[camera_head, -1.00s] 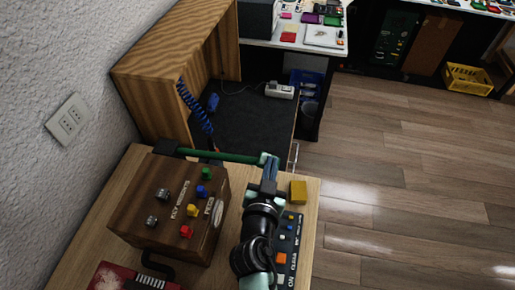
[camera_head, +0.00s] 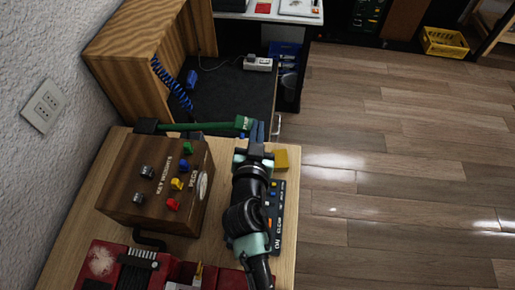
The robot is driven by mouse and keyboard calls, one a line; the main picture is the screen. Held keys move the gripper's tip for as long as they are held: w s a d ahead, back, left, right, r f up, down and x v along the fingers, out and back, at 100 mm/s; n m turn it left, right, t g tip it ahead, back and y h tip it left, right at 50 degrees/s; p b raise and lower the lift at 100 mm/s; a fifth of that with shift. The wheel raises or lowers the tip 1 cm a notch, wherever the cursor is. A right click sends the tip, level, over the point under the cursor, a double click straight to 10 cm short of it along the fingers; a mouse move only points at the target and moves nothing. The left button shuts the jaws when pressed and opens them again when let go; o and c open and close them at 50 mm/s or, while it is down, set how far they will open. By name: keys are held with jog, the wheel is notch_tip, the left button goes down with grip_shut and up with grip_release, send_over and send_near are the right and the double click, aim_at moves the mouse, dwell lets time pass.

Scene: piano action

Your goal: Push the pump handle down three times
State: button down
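The pump handle (camera_head: 200,126) is a green bar. It runs from a dark block behind the wooden box to a thicker green end on the right. It looks nearly level, with the right end slightly raised. My gripper (camera_head: 257,130) has blue fingers and is just right of the handle's end. The fingers lie close side by side and look shut, with nothing seen between them. I cannot tell whether they touch the handle. The pump's lower parts are hidden.
A wooden box (camera_head: 150,185) with coloured knobs stands left of my arm. A dark control panel (camera_head: 277,215) and a yellow block (camera_head: 281,160) are to the right. A red device (camera_head: 120,262) is in front. A blue coiled cord (camera_head: 172,82) hangs behind.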

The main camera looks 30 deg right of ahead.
jog(key=b+v, duration=0.2)
jog(key=v, duration=0.8)
jog(key=shift+d, duration=0.2)
jog(key=shift+s+r, duration=0.1)
jog(key=shift+r, duration=0.05)
dwell(1.9)
